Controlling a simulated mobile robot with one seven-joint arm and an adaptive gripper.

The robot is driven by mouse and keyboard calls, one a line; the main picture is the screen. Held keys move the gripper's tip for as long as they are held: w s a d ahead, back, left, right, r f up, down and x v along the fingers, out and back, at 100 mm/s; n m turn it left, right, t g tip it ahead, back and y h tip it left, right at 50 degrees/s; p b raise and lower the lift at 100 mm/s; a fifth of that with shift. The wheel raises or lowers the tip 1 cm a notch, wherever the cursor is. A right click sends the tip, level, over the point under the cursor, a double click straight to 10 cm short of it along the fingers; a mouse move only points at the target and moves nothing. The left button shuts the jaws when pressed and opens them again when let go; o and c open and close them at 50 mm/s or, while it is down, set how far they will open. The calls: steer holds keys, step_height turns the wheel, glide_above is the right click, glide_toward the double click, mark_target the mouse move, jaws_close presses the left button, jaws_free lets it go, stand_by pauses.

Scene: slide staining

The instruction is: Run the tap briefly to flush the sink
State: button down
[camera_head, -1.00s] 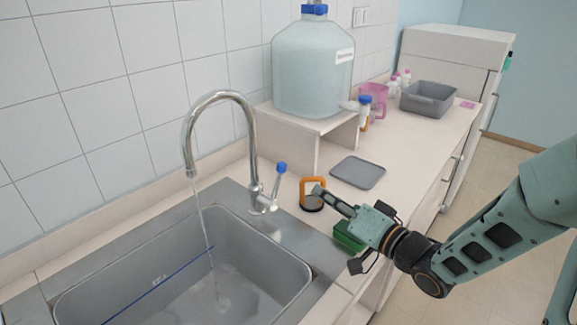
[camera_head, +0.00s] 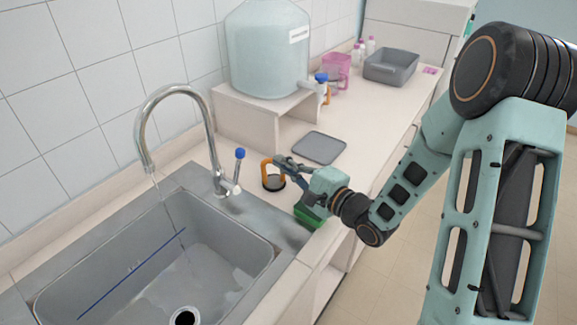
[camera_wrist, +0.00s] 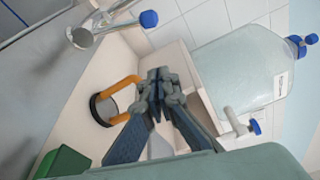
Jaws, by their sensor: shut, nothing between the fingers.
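The chrome tap (camera_head: 205,120) arches over the grey sink (camera_head: 255,262). A thin stream of water (camera_head: 158,188) shows below its spout, and its lower part is faint. The blue-tipped lever (camera_head: 239,155) stands nearly upright at the right of the tap base; it also shows at the top of the wrist view (camera_wrist: 148,19). My gripper (camera_head: 281,161) is shut and empty, to the right of the lever and apart from it. In the wrist view my gripper (camera_wrist: 159,90) has its fingertips together, in front of the counter and the large bottle.
An orange-handled item with a dark round base (camera_head: 273,181) stands close by my fingertips. A green box (camera_head: 308,216) lies below my gripper. A grey tray (camera_head: 319,148), a large blue-capped bottle (camera_head: 266,55) on a riser and a grey bin (camera_head: 391,66) stand beyond.

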mark_target(236, 171)
steer(key=w+a+p, duration=0.1)
steer(key=a, duration=0.5)
steer(key=shift+a+r, duration=0.3)
steer(key=shift+a, duration=0.1)
steer(key=shift+w, duration=0.1)
